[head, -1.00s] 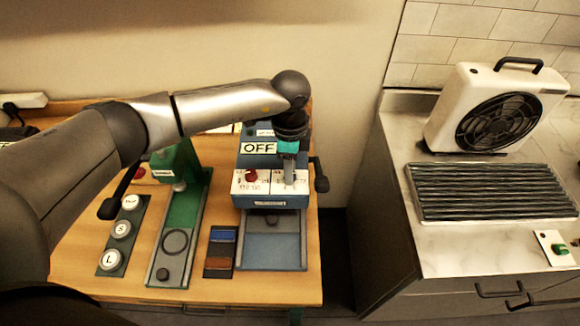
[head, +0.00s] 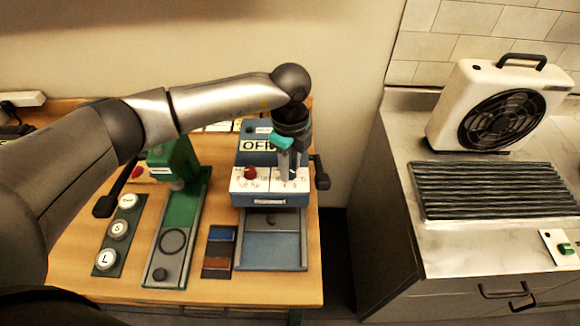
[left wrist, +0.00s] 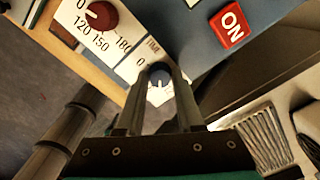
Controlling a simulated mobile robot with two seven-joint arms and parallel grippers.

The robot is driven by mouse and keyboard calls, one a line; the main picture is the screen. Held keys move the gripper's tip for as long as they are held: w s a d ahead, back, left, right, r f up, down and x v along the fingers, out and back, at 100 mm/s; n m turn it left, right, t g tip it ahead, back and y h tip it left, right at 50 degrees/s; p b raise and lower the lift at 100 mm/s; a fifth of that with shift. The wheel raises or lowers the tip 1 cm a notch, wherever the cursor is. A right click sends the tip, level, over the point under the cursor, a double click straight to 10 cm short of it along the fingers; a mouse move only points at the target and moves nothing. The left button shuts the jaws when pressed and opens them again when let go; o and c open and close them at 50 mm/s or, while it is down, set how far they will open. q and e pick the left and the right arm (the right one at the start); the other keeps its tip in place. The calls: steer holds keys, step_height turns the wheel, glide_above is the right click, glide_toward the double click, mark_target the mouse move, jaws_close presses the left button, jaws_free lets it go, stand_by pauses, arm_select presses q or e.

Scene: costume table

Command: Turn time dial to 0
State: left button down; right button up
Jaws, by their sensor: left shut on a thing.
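My left gripper (head: 291,170) reaches down to the panel's right half. In the left wrist view its two fingers (left wrist: 160,82) are closed around the knob, one on each side. In the head view the fingers mostly hide the knob. My right gripper is not in view.
A red dial (head: 250,172) sits left on the same panel. A green press (head: 182,160) stands to the left and a black side lever (head: 320,175) to the right. A fan (head: 495,110) stands on the right counter.

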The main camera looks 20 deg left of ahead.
arm_select(q)
steer(key=m+b, duration=0.3)
steer(key=m, duration=0.3)
steer(key=shift+m, duration=0.3)
steer(key=m+b, duration=0.3)
steer(key=m, duration=0.2)
steer(key=m+b, duration=0.4)
steer(key=m, duration=0.2)
steer(key=shift+m, duration=0.3)
steer(key=m+b, duration=0.2)
steer(key=m, duration=0.1)
steer(key=shift+m+b, duration=0.85)
steer(key=shift+m, duration=0.55)
steer(key=shift+r, duration=0.1)
steer(key=c, duration=0.6)
jaws_free()
steer(key=shift+o, duration=0.2)
